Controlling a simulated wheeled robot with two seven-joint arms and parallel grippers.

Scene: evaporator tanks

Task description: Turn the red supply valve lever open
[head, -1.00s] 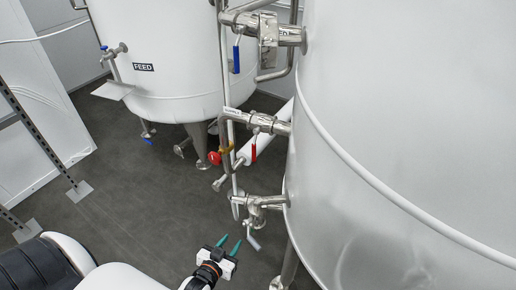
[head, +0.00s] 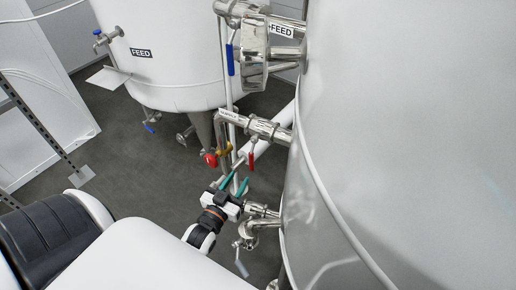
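The red lever (head: 252,160) hangs down from a valve on the middle steel pipe (head: 262,129), which joins the large white tank at right. A white label, too small to read surely, is on this pipe. My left gripper (head: 236,184) has two teal fingers pointing up, spread apart with nothing between them. It is in the picture just below and left of the red lever, apart from it. My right gripper is not in view.
The large white tank (head: 420,130) fills the right side. A blue lever (head: 230,60) hangs above, and a grey lever (head: 241,268) below. A red knob (head: 211,160) and yellow handle (head: 224,151) sit left of the red lever. Another tank (head: 165,70) stands behind.

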